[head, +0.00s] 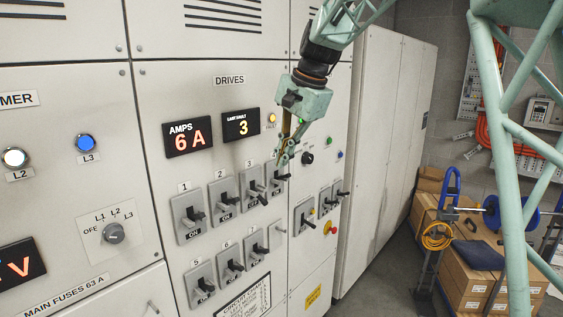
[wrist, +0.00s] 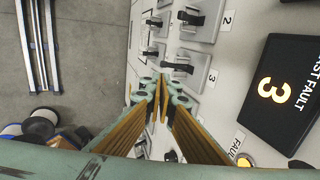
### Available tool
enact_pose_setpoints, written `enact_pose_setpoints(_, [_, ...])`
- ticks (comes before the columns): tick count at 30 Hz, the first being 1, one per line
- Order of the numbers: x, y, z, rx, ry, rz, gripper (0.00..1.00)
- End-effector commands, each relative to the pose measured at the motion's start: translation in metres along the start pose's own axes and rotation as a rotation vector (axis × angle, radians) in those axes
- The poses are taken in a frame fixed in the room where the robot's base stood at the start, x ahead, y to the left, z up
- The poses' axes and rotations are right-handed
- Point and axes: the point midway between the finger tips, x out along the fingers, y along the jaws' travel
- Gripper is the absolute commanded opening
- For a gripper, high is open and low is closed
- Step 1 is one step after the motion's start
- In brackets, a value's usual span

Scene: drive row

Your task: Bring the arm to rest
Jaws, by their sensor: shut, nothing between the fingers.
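My gripper (head: 283,158) hangs from the arm in front of the grey DRIVES panel (head: 150,90), fingers pointing down. In the head view its tips overlap the switch at the right end of the upper row (head: 277,175). I cannot tell whether they touch it. In the wrist view my gripper (wrist: 160,84) has its fingertips together with nothing between them. The switch by label 3 (wrist: 182,68) lies just beyond the tips in that view. The switch by label 2 (wrist: 192,20) is above it.
An AMPS display (head: 188,134) reads 6 A; a LAST FAULT display (head: 241,125) reads 3. A lower row of switches (head: 230,263) and a red knob (head: 330,228) sit below. Cardboard boxes (head: 480,265) stand at right. Open floor (head: 385,265) lies between boxes and cabinets.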

Motion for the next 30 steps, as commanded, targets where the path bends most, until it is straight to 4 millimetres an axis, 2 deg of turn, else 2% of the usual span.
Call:
enact_pose_setpoints(9, [0.0,0.0,0.0,0.0,0.0,0.0,0.0])
enact_pose_setpoints(14, [-0.006,0.01,0.003,-0.013,0.006,0.002,0.0])
enact_pose_setpoints(20, [-0.023,0.037,0.01,-0.048,0.022,0.008,0.0])
enact_pose_setpoints(30, [-0.055,0.102,0.032,-0.131,0.057,0.026,0.0])
